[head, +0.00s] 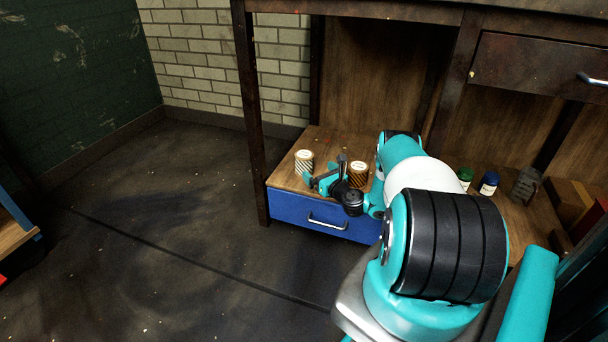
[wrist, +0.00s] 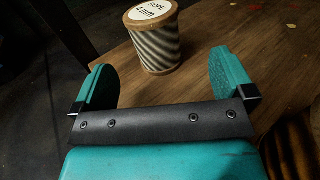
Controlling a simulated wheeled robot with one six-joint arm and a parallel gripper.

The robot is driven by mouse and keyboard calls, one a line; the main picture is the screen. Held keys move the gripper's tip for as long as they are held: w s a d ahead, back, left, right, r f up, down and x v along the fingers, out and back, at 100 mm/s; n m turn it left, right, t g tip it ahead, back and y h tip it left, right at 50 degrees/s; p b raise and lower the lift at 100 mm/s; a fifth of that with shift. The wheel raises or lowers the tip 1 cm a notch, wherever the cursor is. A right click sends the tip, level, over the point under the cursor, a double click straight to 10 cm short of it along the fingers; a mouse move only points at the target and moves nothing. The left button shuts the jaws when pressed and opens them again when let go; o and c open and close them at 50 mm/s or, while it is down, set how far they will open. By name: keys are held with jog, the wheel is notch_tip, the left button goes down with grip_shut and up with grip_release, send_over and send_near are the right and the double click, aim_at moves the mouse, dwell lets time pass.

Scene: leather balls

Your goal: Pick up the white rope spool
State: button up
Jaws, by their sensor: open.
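The white rope spool (head: 304,161) stands upright on the wooden shelf, near its left end. In the wrist view the spool (wrist: 156,45) has a white top label reading "ROPE 4 mm" and striped sides. My gripper (wrist: 165,80) is open, with one teal finger to the left and one to the right. The spool is ahead of the fingers and roughly centred between them, with nothing held. In the head view my gripper (head: 317,179) is just right of and in front of the spool, low over the shelf.
A brown-gold spool (head: 358,173) stands to the right, close to my wrist. A green-capped jar (head: 465,175), a blue jar (head: 489,183) and a dark grey object (head: 525,184) are farther right. A blue drawer (head: 300,210) lies below the shelf. A dark table leg (head: 250,110) rises at the left.

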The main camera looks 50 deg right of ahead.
aim_at(309, 165)
jog(key=b, duration=0.4)
jog(key=shift+w+d+f, duration=0.1)
jog(key=shift+w+f, duration=0.25)
jog(key=shift+w, duration=0.05)
jog(key=shift+w+b, duration=0.15)
jog(key=shift+b, duration=1)
jog(key=shift+w+d+r+b, duration=0.1)
jog(key=shift+w+r+b, duration=0.15)
jog(key=shift+w, duration=0.35)
jog(key=shift+w+d+r+b, duration=0.1)
jog(key=shift+w+b, duration=0.1)
jog(key=shift+w, duration=0.4)
jog(key=b+x, duration=0.1)
jog(key=x, duration=0.1)
jog(key=b+x, duration=0.2)
jog(key=shift+w+a+f+b, duration=0.1)
jog(key=shift+a+b, duration=0.1)
jog(key=shift+b, duration=0.1)
jog(key=shift+w+d, duration=0.15)
jog(key=shift+w, duration=0.35)
jog(key=shift+r, duration=0.2)
jog(key=c, duration=1.1)
jog(key=shift+r, duration=0.1)
